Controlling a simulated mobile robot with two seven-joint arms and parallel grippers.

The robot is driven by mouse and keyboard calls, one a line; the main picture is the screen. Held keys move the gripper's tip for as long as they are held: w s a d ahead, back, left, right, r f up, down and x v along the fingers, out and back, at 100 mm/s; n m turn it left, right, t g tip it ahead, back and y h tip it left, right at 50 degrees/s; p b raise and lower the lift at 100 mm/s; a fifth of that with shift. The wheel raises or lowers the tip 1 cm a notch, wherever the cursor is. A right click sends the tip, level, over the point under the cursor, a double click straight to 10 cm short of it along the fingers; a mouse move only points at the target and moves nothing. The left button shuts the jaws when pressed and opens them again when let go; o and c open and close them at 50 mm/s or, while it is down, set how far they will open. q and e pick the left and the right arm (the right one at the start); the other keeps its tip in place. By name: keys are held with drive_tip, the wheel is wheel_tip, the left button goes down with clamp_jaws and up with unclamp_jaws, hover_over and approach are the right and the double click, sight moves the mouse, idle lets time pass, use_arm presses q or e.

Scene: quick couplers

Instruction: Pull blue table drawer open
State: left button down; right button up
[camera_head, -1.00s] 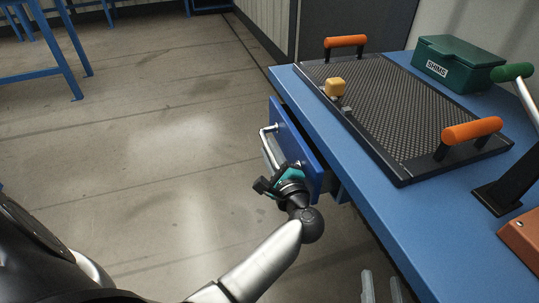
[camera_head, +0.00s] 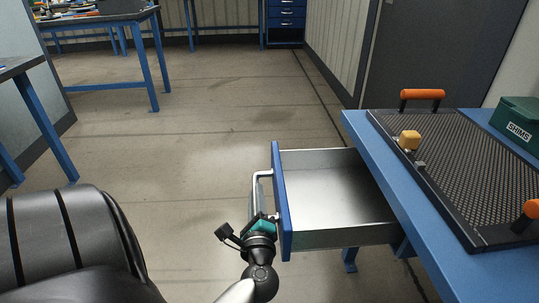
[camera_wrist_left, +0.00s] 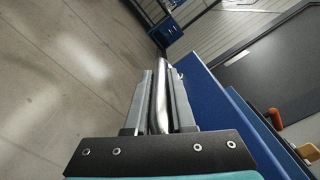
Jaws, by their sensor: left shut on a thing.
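The blue-fronted drawer (camera_head: 281,205) stands well out from the blue table (camera_head: 378,170), and its bare grey metal inside shows empty. Its silver bar handle (camera_head: 257,186) is on the front's left face. My left gripper (camera_head: 262,218) is at the near end of the handle. In the left wrist view, my left gripper (camera_wrist_left: 160,95) is shut on the silver handle bar (camera_wrist_left: 158,112), with a finger on each side and the blue drawer front (camera_wrist_left: 222,112) to the right. My right gripper is not in view.
The floor left of the drawer is clear. Other blue tables (camera_head: 152,65) stand farther back.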

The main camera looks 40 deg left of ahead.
use_arm(q)
drive_tip(key=shift+s+a, duration=0.1)
drive_tip(key=c, duration=0.8)
unclamp_jaws()
drive_tip(key=shift+o, duration=0.2)
drive_tip(key=p+v, duration=0.2)
drive_tip(key=v, duration=1.3)
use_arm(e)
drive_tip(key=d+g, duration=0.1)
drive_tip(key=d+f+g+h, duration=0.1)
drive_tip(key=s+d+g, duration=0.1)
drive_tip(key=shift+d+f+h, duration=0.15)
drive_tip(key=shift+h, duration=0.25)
use_arm(q)
drive_tip(key=shift+r, duration=0.1)
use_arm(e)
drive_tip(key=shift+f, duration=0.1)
